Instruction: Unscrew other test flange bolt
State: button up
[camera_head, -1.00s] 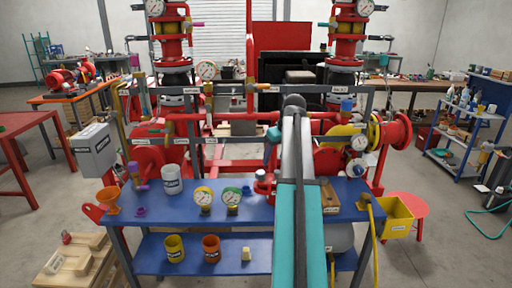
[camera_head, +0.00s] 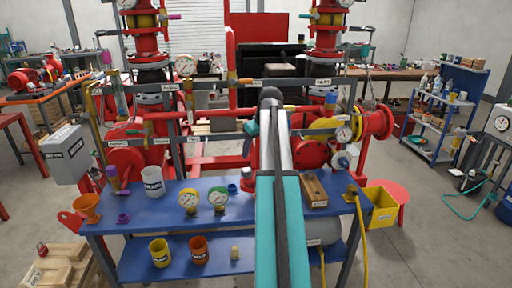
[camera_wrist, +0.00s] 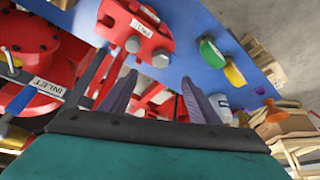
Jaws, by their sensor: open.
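In the wrist view a red flange plate (camera_wrist: 125,22) with a white label stands at the blue bench, and grey hex bolt heads show on it: one bolt (camera_wrist: 133,43) near the label and another bolt (camera_wrist: 160,59) at its lower edge. I cannot tell which is the task's bolt. My gripper (camera_wrist: 157,98) is open, its two dark fingers spread below the plate in the picture. Nothing shows held between them. In the head view my own arm hides the gripper and most of the flange.
The blue bench (camera_head: 145,207) carries two gauges (camera_head: 203,198), a white cup (camera_head: 153,182), an orange funnel (camera_head: 87,207) and a wooden block (camera_head: 314,188). Red pump pipework stands behind it. A yellow bin (camera_head: 381,206) hangs at the right. A red inlet flange (camera_wrist: 40,65) fills the wrist view's left.

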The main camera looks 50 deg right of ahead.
aim_at(246, 172)
jog(key=shift+p+x, duration=1.8)
jog(key=shift+x, duration=4.7)
jog(key=shift+a, duration=0.1)
jog(key=c, duration=1.2)
jog(key=shift+o, duration=0.2)
jog(key=shift+n, duration=0.3)
jog(key=n+y, duration=0.1)
jog(key=n, duration=0.2)
jog(key=n+y+b, duration=0.1)
jog(key=n+y, duration=0.1)
jog(key=n, duration=0.2)
jog(key=shift+w+f, duration=0.1)
jog(key=n, duration=0.2)
jog(key=n+g+y, duration=0.1)
jog(key=n, duration=0.1)
jog(key=shift+n+g+y+b, duration=0.3)
jog(key=shift+n+b, duration=0.1)
jog(key=shift+a+n+g+y, duration=0.15)
jog(key=shift+n+g+y, duration=0.2)
jog(key=shift+n, duration=0.95)
